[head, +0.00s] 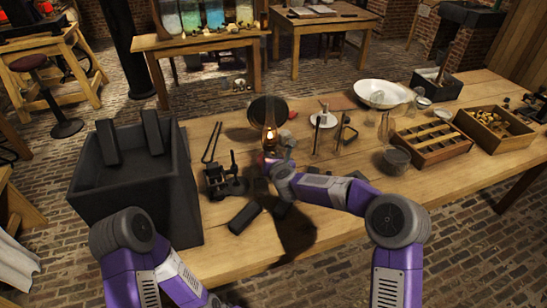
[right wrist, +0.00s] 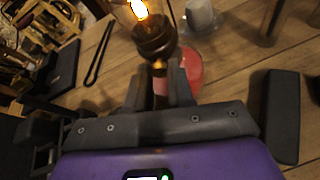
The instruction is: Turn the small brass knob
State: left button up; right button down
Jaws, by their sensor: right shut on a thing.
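A lit oil lamp (head: 270,138) with a glass chimney stands on the workbench in the head view. In the right wrist view its dark brass burner (right wrist: 153,42) is just beyond my right fingertips, with the flame above. My right gripper (right wrist: 160,88) is shut on a small brass knob (right wrist: 159,70) below the burner; the fingers hide most of it. In the head view my right gripper (head: 275,166) is at the near side of the lamp, partly hidden by its own wrist. My left arm is at the lower left; its gripper is out of view.
A black open bin (head: 90,205) stands at the left. Dark blocks (head: 244,217) lie on the near bench. A white bowl (head: 380,94), a glass jar (head: 397,160) and a partitioned wooden crate (head: 432,158) stand to the right. A red thing (right wrist: 190,70) is close beside my right fingers.

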jog(key=c, duration=1)
grip_release()
jog(key=shift+v, duration=3.8)
